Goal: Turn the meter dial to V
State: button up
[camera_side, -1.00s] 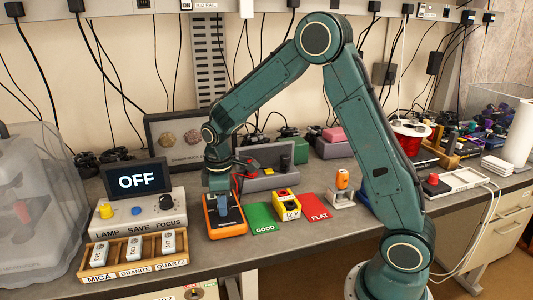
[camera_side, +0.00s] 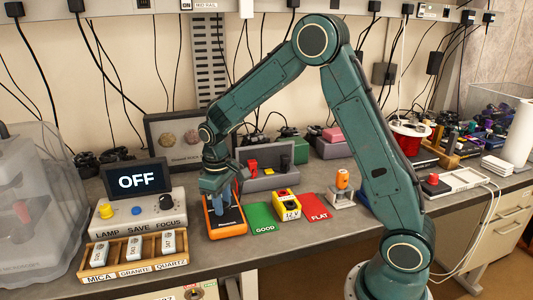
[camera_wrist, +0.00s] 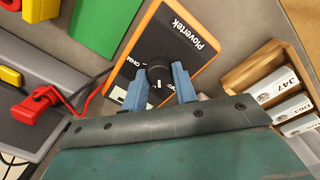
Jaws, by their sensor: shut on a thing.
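The meter (camera_side: 228,227) is an orange box with a dark face, lying on the bench at the centre of the side view. In the wrist view the meter (camera_wrist: 180,38) shows the name Plovertek and a round black dial (camera_wrist: 158,74). The marks OHM and OFF show beside the dial; I cannot make out a V mark. My gripper (camera_wrist: 158,76) has its two blue fingers on either side of the dial and is shut on it. A white mark on the dial faces my palm. In the side view my gripper (camera_side: 219,206) comes down over the meter and hides the dial.
A green GOOD mat (camera_side: 262,216), a yellow 12 V block (camera_side: 287,205) and a red FLAT mat (camera_side: 316,207) lie right of the meter. A grey holder with red and black leads (camera_side: 270,180) stands behind. A wooden sample tray (camera_side: 135,253) and an OFF screen (camera_side: 138,181) are left.

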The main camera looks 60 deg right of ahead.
jog(key=shift+m, duration=1.6)
jog(key=o, duration=1)
jog(key=r, duration=1.3)
jog(key=shift+w+a+r, duration=0.1)
jog(key=shift+a+r, duration=0.3)
